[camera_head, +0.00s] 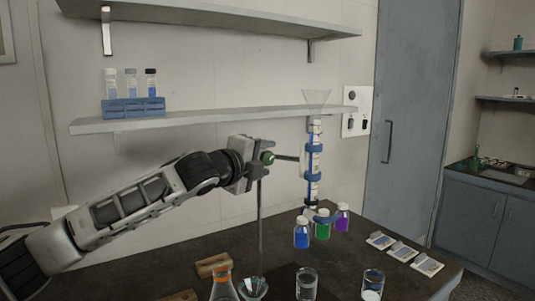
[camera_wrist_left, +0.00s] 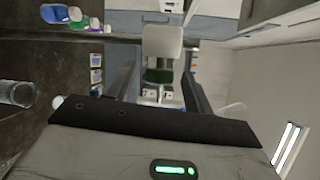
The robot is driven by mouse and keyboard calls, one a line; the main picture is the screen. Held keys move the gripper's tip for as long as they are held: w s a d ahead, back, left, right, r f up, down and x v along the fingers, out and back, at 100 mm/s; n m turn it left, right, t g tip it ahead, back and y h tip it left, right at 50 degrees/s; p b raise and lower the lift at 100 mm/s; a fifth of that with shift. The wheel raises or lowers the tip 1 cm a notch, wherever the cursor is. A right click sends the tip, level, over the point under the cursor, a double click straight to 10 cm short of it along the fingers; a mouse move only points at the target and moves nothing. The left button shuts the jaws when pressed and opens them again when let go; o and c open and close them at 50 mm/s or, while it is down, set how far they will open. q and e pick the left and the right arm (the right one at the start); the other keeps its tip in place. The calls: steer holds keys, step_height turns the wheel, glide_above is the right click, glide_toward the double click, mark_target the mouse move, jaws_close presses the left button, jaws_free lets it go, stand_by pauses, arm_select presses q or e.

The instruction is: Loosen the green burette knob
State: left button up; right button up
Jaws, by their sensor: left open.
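The green burette knob (camera_head: 268,157) sits on the clamp by the upright stand rod (camera_head: 260,215). My left gripper (camera_head: 264,158) is open around it, level with it. In the left wrist view the green knob (camera_wrist_left: 158,76) lies between the two open fingers (camera_wrist_left: 162,82), with a visible gap at least on the right side. The burette (camera_head: 314,165), a clear tube with blue bands and a funnel on top, stands upright to the right of the gripper. My right gripper is not in view.
Blue, green and purple bottles (camera_head: 322,231) stand below the burette. A flask (camera_head: 223,285) and beakers (camera_head: 306,283) are at the front of the dark table (camera_head: 345,262). A shelf (camera_head: 215,121) with a blue vial rack (camera_head: 133,107) runs above my left arm.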

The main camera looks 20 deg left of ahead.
arm_select(q)
steer(key=shift+x, duration=0.9)
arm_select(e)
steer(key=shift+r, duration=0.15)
arm_select(q)
steer(key=shift+c, duration=0.3)
